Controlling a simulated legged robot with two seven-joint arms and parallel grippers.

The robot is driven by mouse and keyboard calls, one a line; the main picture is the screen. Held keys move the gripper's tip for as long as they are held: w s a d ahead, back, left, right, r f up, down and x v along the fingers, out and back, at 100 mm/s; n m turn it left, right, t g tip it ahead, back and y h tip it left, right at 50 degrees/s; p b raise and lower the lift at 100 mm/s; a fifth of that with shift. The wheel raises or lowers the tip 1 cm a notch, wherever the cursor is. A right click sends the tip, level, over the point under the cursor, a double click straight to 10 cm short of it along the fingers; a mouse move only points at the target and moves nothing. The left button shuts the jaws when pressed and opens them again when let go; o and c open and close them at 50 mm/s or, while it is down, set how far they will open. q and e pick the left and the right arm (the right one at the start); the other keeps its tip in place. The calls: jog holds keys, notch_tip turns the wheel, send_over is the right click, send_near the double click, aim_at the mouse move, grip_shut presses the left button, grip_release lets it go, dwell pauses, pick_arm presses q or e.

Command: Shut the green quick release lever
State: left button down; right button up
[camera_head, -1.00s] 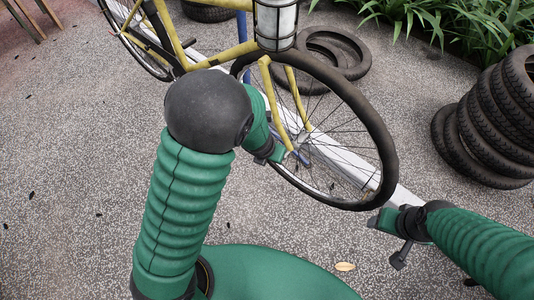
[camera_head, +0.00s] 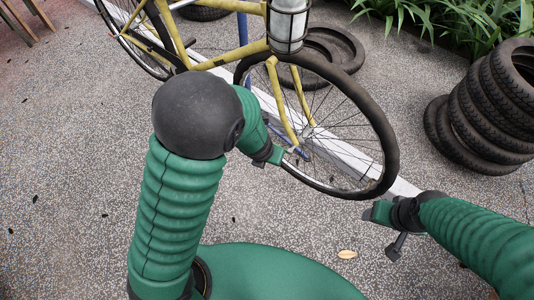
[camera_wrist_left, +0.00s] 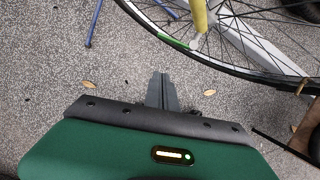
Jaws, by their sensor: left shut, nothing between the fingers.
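The green lever (camera_wrist_left: 173,42) shows in the left wrist view as a short green bar beside the lower end of the yellow fork (camera_wrist_left: 198,15), across the front wheel's rim. In the head view I cannot make it out apart from my green gripper. My left gripper (camera_wrist_left: 162,77) is shut and empty, pointing toward the wheel, with floor showing between its tips and the lever. In the head view my left gripper (camera_head: 279,156) is close to the fork end, left of it.
The yellow bicycle's front wheel (camera_head: 391,146) stands over a white kerb strip (camera_head: 403,187). A blue stand leg (camera_wrist_left: 94,22) is left of the lever. Stacked tyres (camera_head: 470,125) stand at right, and loose tyres (camera_head: 335,48) lie behind the wheel.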

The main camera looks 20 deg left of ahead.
pick_arm(q)
jog(key=s+a+r+n+y+p, duration=0.1)
jog(key=s+a+r+n, duration=0.15)
jog(key=r+n, duration=0.45)
jog(key=s+a+r+n+p, duration=0.2)
jog(key=a+r+n, duration=0.1)
jog(key=n, duration=0.7)
jog(key=s+r+n+g, duration=0.15)
jog(key=s+n, duration=0.55)
jog(key=n, duration=1)
notch_tip(320, 180, up, 12)
jog(key=d+n+p, duration=0.1)
jog(key=n+p, duration=0.1)
jog(key=p, duration=0.9)
jog(key=shift+s+r+n+h+p, duration=0.15)
jog(key=shift+s+n+h+p, duration=0.15)
jog(key=shift+s+h+p, duration=0.1)
pick_arm(e)
jog(key=w+v, duration=0.3)
jog(key=v, duration=1.2)
jog(key=shift+d+r, duration=0.35)
jog(key=shift+r, duration=0.2)
